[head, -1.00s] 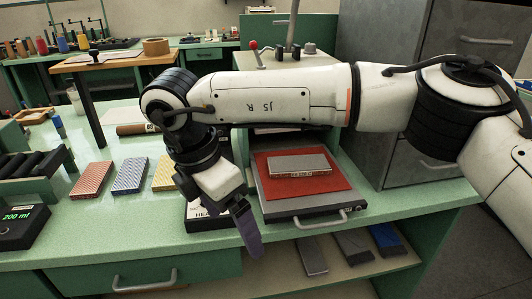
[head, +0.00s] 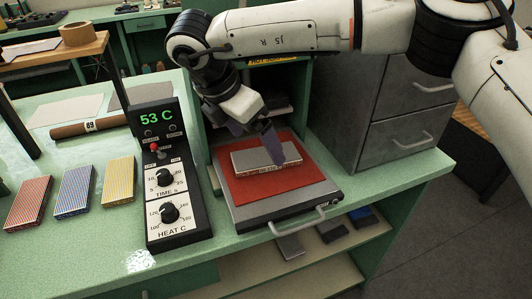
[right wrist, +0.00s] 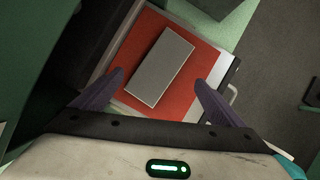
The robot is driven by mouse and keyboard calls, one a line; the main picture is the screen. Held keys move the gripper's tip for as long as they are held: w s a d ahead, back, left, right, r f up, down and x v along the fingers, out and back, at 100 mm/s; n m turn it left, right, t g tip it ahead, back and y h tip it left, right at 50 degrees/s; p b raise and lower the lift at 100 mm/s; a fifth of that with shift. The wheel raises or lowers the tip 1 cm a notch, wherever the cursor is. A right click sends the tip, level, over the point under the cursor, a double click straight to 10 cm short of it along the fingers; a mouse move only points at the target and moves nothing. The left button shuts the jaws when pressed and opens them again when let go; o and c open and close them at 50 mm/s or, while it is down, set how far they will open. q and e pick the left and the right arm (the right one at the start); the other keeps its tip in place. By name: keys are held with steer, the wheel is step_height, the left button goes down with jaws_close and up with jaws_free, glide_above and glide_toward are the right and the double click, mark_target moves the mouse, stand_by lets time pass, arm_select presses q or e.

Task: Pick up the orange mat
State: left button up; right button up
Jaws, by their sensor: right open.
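The orange-red mat (head: 240,190) lies flat on the grey pulled-out tray (head: 318,199) of the press, and a grey slab (head: 258,158) with a patterned side rests on it. In the right wrist view the mat (right wrist: 180,98) shows around the slab (right wrist: 160,66). My right gripper (head: 260,147) is open over the slab, its purple fingers pointing down. In the right wrist view its fingertips (right wrist: 160,77) are apart on either side of the slab; contact cannot be told. My left gripper is out of view.
A control box (head: 165,175) reading 53 C stands left of the tray. Red (head: 28,203), blue (head: 74,192) and yellow (head: 118,180) blocks lie further left. A grey drawer cabinet (head: 400,110) stands at right. Darker slabs lie on the shelf below.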

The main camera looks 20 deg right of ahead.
mark_target(265, 155)
steer(key=shift+w+d, duration=0.1)
steer(key=shift+d, duration=0.1)
steer(key=p+x, duration=0.1)
steer(key=x, duration=0.4)
steer(key=shift+c, duration=0.2)
steer(key=c, duration=1.2)
